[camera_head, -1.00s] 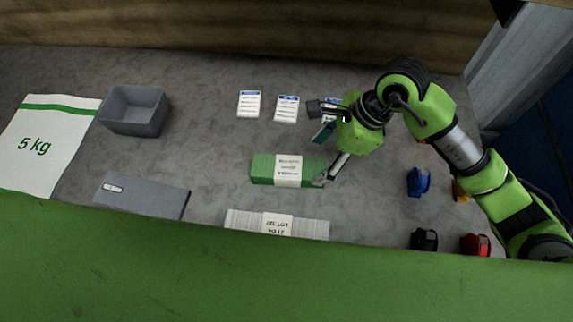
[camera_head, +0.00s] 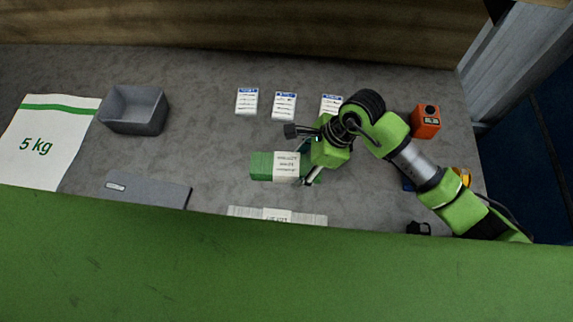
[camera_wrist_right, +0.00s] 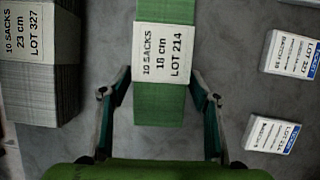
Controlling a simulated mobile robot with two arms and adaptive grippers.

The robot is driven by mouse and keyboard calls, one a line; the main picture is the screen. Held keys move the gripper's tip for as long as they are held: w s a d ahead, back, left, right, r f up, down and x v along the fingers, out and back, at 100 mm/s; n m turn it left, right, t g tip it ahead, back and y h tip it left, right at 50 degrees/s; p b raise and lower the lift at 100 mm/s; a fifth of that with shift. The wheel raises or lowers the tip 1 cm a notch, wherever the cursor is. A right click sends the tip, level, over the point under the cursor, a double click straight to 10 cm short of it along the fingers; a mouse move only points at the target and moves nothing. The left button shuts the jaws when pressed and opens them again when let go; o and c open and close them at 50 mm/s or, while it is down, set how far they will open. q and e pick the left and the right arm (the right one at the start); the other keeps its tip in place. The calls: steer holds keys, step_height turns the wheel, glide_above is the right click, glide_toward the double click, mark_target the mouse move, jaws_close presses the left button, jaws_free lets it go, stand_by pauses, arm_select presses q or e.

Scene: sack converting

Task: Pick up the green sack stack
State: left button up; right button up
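The green sack stack (camera_head: 261,166) lies flat in the middle of the grey table, with a white paper band around it. In the right wrist view the green stack (camera_wrist_right: 160,112) shows its band reading "10 SACKS 18 cm LOT 214". My right gripper (camera_head: 307,165) is at the stack's right end in the head view. In the wrist view the right gripper (camera_wrist_right: 160,78) is open, with one finger on each side of the stack and a visible gap at both sides. The arm partly hides the stack's right end in the head view. My left gripper is not in view.
A pale banded stack (camera_head: 302,219) lies near the front edge, beside the green one. Label cards (camera_head: 284,105) lie behind it. A grey bin (camera_head: 135,123), a large 5 kg sack (camera_head: 40,146) and a grey slab (camera_head: 150,190) are at left. An orange device (camera_head: 426,121) stands at right.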

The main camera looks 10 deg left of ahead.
steer(key=c, duration=0.9)
steer(key=shift+o, duration=0.2)
steer(key=shift+r, duration=0.15)
